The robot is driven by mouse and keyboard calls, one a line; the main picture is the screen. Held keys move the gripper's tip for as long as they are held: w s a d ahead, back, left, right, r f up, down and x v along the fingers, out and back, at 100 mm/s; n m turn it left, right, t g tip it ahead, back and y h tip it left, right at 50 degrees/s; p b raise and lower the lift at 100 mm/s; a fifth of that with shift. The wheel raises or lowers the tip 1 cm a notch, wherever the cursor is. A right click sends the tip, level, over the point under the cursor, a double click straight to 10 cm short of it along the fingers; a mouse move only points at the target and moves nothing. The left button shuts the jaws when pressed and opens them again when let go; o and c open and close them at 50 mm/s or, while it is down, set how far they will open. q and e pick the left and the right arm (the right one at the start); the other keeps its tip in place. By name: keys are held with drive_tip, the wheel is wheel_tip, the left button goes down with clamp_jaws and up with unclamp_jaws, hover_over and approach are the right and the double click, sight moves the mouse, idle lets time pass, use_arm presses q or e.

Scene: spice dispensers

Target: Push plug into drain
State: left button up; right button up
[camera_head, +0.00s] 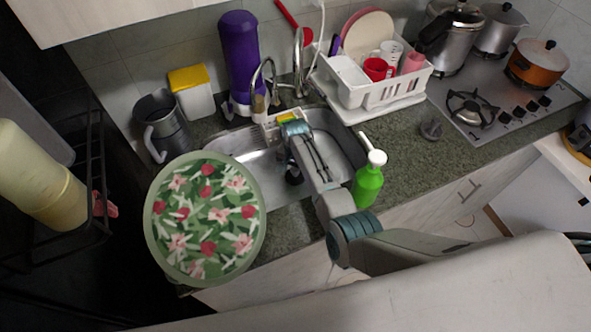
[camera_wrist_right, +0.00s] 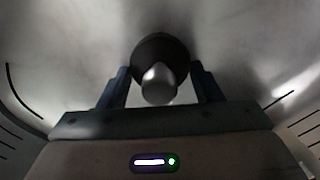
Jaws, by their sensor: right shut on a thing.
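The steel sink (camera_head: 235,148) is set in the counter, and my right arm reaches down into it. My right gripper (camera_wrist_right: 162,88) shows in the right wrist view with a finger on each side of the plug, a dark round disc (camera_wrist_right: 150,48) with a shiny metal knob (camera_wrist_right: 159,84). It is shut on the plug, low over the steel basin floor. In the head view my right gripper (camera_head: 293,177) is a small dark shape in the basin. The drain hole is not visible; I cannot tell whether the plug sits in it. My left gripper is not in view.
A green soap bottle (camera_head: 368,185) stands right of the sink, close to my right arm. A faucet (camera_head: 299,68) rises behind it. A floral round item (camera_head: 205,218) covers the front left. A white dish rack (camera_head: 385,92) and stove (camera_head: 500,105) are to the right.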

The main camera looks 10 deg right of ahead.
drive_tip(key=shift+f, duration=0.4)
drive_tip(key=shift+r, duration=0.1)
drive_tip(key=o, duration=1)
drive_tip(key=shift+o, duration=0.2)
drive_tip(key=shift+r, duration=0.1)
wheel_tip(320, 180, up, 10)
drive_tip(key=shift+r+b, duration=0.25)
drive_tip(key=shift+b, duration=0.8)
